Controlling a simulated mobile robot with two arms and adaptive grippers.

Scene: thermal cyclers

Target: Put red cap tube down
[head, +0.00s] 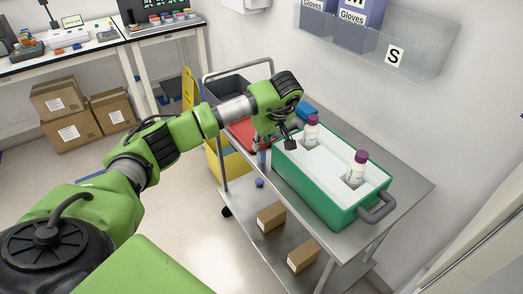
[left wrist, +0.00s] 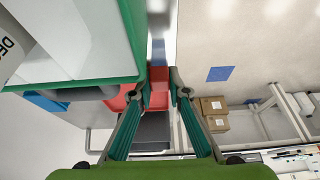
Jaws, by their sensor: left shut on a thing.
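My left gripper (head: 275,140) is over the cart, beside the far left end of the green box. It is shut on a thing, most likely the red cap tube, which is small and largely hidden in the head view. In the left wrist view the two fingertips of the left gripper (left wrist: 160,90) stand a little apart, with red between and behind them. I cannot clearly separate a red cap from the red tray (left wrist: 128,98) behind. My right gripper is not in view.
The green box (head: 315,200) with a white insert holds two purple-capped bottles (head: 311,131) (head: 357,170). It fills much of the metal cart top (head: 405,195). The red tray (head: 242,133) lies at the cart's far end. Small cartons (head: 272,217) sit on the lower shelf.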

